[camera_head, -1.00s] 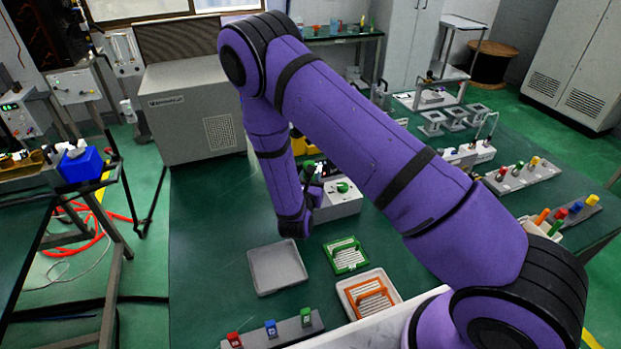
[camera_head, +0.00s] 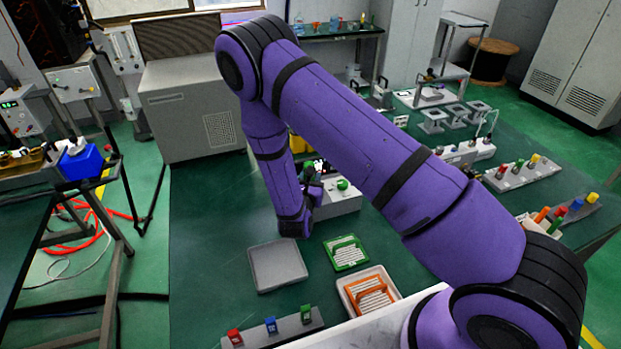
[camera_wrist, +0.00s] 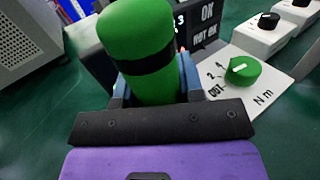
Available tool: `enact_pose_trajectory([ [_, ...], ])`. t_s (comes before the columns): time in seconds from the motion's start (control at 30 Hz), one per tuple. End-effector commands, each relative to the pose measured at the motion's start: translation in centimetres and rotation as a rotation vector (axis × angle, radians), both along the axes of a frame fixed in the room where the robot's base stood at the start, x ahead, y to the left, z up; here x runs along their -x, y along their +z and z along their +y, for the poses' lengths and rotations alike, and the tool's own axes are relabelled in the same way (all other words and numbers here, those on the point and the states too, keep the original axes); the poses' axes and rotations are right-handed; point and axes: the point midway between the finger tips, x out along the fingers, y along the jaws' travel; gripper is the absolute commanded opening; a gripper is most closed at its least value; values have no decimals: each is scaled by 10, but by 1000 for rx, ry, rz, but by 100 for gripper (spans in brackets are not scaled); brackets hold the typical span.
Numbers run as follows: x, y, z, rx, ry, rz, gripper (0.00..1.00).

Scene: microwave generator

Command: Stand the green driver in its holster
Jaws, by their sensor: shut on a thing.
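The green driver (camera_wrist: 138,45) has a thick round handle with a black band and fills the upper middle of the wrist view. My gripper (camera_wrist: 155,88) is shut on it, one finger on each side. The driver's lower end is hidden behind the gripper. A white tester (camera_wrist: 245,85) with a green knob and a dark display stands just beyond my gripper. A rack (camera_head: 572,216) at the far right holds red, blue and yellow handles; I cannot tell whether it is the holster.
A grey tray (camera_head: 277,265), a green-framed tray (camera_head: 347,254) and an orange-framed tray (camera_head: 369,293) lie nearer on the bench. A grey block (camera_head: 296,327) with red, blue and green pieces stands in front. Bare green bench lies left of my gripper.

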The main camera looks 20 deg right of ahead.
Motion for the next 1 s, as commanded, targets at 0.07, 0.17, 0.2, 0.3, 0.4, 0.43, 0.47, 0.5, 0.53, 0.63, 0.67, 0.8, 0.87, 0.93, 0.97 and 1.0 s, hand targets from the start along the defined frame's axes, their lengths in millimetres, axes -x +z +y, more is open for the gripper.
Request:
enact_pose_trajectory([
  [0.07, 0, 0, 0, 1, 0, -1, 7],
  [0.17, 0, 0, 0, 1, 0, -1, 7],
  [0.2, 0, 0, 0, 1, 0, -1, 7],
  [0.3, 0, 0, 0, 1, 0, -1, 7],
  [0.4, 0, -1, 0, 1, 0, -1, 7],
  [0.43, 0, -2, 0, 1, 0, -1, 7],
  [0.47, 0, -2, 0, 1, 0, -1, 7],
  [0.5, 0, -3, 0, 1, 0, -1, 7],
  [0.53, 0, -3, 0, 1, 0, -1, 7],
  [0.63, 0, -3, 0, 1, 0, -1, 58],
  [0.67, 0, -3, 0, 1, 0, -1, 65],
  [0.8, 0, -3, 0, 0, 0, 0, 65],
  [0.87, 0, -3, 0, 0, 0, 0, 65],
  [0.93, 0, -3, 0, -1, 0, 1, 65],
  [0.97, 1, -3, 1, -1, 1, 1, 65],
  [1.0, 3, -3, 2, -1, 1, 1, 65],
])
